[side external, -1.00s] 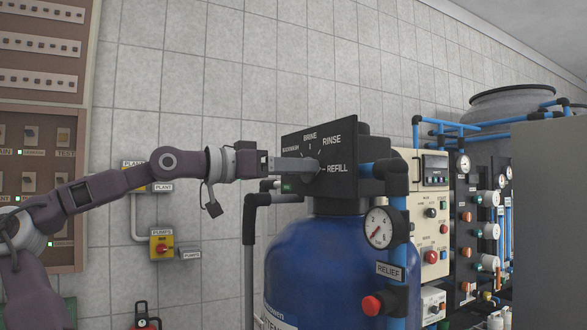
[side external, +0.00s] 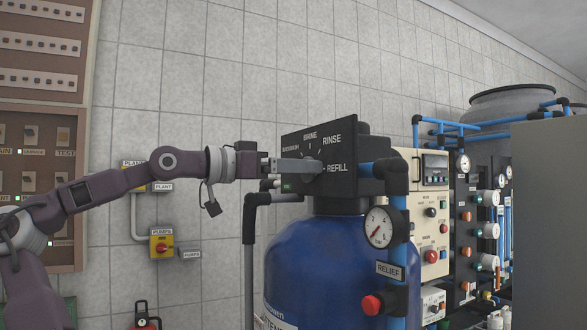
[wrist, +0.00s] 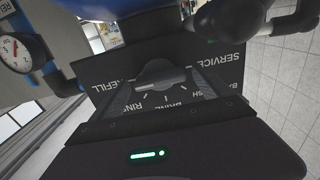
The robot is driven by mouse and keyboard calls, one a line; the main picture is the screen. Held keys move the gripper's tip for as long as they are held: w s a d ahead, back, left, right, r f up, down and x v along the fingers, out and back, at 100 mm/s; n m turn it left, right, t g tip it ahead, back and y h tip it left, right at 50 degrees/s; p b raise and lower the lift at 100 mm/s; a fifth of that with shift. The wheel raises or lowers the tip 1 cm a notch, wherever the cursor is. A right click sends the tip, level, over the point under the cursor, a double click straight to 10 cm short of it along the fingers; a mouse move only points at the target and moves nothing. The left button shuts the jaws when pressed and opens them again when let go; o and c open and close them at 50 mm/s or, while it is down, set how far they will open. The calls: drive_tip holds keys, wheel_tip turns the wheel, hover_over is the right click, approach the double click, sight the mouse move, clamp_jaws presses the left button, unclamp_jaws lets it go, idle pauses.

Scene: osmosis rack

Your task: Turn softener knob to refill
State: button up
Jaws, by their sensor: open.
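The softener's black control head (side external: 352,150) sits on top of the blue tank (side external: 330,260). Its face carries the labels brine, rinse and refill, with refill at the right. In the wrist view the dark grey knob (wrist: 160,74) is at the middle of the dial, and I cannot tell for sure which label it points to. My gripper (side external: 312,167) reaches the dial from the left with its fingers level. Its fingers are open, one on each side of the knob in the wrist view. Contact with the knob cannot be made out. The fingers hide most of the knob in the side view.
A pressure gauge (side external: 379,227), blue piping and a red relief knob (side external: 372,305) are at the right of the tank. A cream control panel (side external: 432,215) stands behind.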

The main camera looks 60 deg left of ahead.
drive_tip(key=shift+s, duration=0.1)
drive_tip(key=s, duration=0.7)
drive_tip(key=s+d+f+m+g, duration=0.1)
drive_tip(key=s+d+f+g, duration=0.15)
drive_tip(key=d+f, duration=0.55)
drive_tip(key=s+d+f+g, duration=0.1)
drive_tip(key=d+f+g, duration=0.4)
drive_tip(key=f, duration=0.6)
drive_tip(key=s+d+f+g, duration=0.2)
drive_tip(key=s+f, duration=0.1)
drive_tip(key=f, duration=0.4)
drive_tip(key=s+d+f+n+g, duration=0.1)
drive_tip(key=s+d+f+g, duration=0.2)
drive_tip(key=f, duration=0.4)
drive_tip(key=shift+s+d+f, duration=0.35)
drive_tip(key=shift+s, duration=0.25)
drive_tip(key=shift+r, duration=0.1)
